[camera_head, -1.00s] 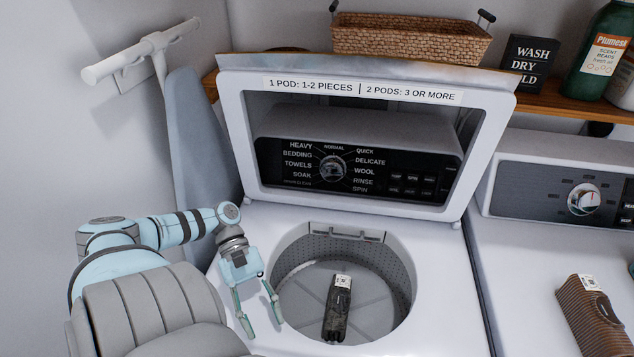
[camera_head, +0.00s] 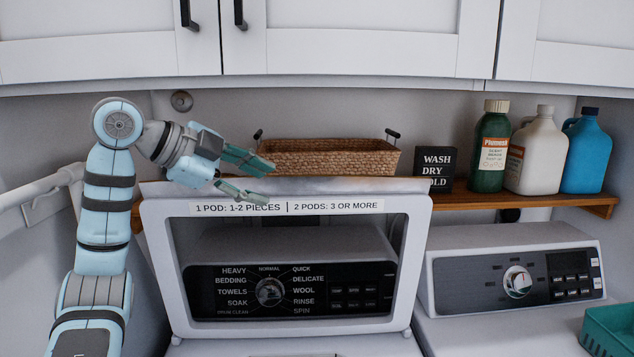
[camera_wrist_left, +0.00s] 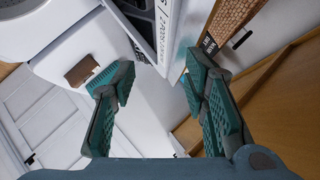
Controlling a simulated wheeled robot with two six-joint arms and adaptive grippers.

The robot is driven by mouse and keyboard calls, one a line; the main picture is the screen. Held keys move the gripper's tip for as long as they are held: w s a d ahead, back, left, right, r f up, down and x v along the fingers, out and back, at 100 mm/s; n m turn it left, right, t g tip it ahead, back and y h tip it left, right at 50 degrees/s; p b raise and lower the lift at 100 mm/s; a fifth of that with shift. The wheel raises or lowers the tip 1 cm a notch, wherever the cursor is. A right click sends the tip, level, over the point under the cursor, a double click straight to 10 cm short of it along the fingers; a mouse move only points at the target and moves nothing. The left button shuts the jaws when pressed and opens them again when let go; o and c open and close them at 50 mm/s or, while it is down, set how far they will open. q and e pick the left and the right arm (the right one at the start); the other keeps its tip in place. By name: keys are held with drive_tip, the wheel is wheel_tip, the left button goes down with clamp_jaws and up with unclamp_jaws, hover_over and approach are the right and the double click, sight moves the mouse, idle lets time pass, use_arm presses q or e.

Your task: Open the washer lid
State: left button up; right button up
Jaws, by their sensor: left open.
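The washer lid (camera_head: 419,235) stands raised and upright at the back of the washer, with a label strip along its top and a window through which the control panel (camera_head: 290,288) shows. My left gripper (camera_head: 262,183) is open beside the lid's top edge, left of its middle, fingers pointing right. In the left wrist view, the lid's labelled edge (camera_wrist_left: 165,35) appears beyond and between the open fingers (camera_wrist_left: 150,80). Nothing is held; I cannot tell whether a finger touches the lid. The washer tub is below the head view. My right gripper is out of view.
A wicker basket (camera_head: 330,160), a "WASH DRY" sign (camera_head: 435,170) and several bottles stand on the wooden shelf (camera_head: 540,199) behind. White cabinets (camera_head: 350,45) hang above. The second machine's panel (camera_head: 510,275) and a teal basket (camera_head: 612,330) are at right.

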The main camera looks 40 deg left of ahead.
use_arm(q)
drive_tip(key=p, duration=0.3)
approach(322, 183)
drive_tip(key=x, duration=0.7)
drive_tip(key=shift+w+d+f+p, duration=0.15)
drive_tip(key=shift+w+d+p, duration=0.1)
drive_tip(key=shift+w+p, duration=0.1)
drive_tip(key=shift+w+f, duration=0.45)
drive_tip(key=shift+w, duration=0.1)
drive_tip(key=shift+s, duration=0.1)
clamp_jaws()
drive_tip(key=shift+d, duration=0.1)
